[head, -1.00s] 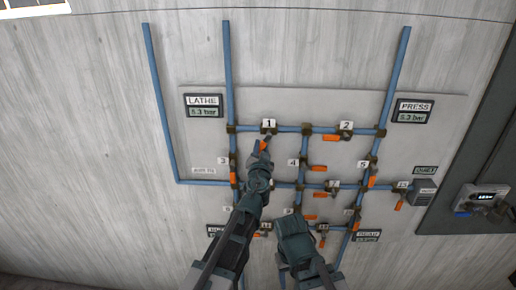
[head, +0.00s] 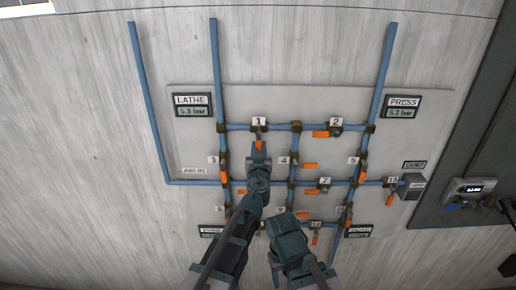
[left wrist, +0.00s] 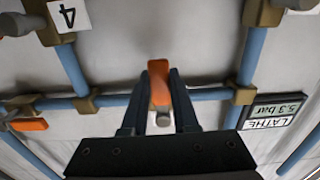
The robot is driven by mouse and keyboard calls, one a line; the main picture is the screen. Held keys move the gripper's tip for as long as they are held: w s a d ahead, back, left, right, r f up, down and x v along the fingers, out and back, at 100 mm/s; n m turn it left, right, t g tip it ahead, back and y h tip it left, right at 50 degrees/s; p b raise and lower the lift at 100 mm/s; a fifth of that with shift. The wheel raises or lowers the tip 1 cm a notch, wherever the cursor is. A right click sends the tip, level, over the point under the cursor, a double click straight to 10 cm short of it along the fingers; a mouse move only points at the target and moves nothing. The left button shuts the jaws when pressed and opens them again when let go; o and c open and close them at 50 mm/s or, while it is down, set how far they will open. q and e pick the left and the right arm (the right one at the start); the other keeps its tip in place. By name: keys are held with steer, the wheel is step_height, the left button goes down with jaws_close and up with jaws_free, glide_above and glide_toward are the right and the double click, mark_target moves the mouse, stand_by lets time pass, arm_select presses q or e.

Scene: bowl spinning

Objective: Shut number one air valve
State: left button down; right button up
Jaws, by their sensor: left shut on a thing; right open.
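The number one valve (head: 259,127) sits on the upper horizontal blue pipe, under a white plate marked 1. Its orange handle (head: 259,146) points down, roughly square to the pipe. My left gripper (head: 258,153) is shut on this handle. In the left wrist view the orange handle (left wrist: 158,84) stands between the two fingers, across the blue pipe, with a grey stem end below it. My right gripper (head: 284,222) is open and apart from valve one, low in front of the panel; its fingertips are hard to make out.
Valve two (head: 336,127) is to the right on the same pipe, its handle along the pipe. Valve four's plate (left wrist: 68,14) is near my left gripper. The LATHE gauge (head: 192,105) reads about 5.3 bar. A control box (head: 468,190) hangs at right.

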stand_by(0.3)
arm_select(q)
steer(key=c, duration=0.7)
jaws_free()
steer(key=shift+s, duration=0.15)
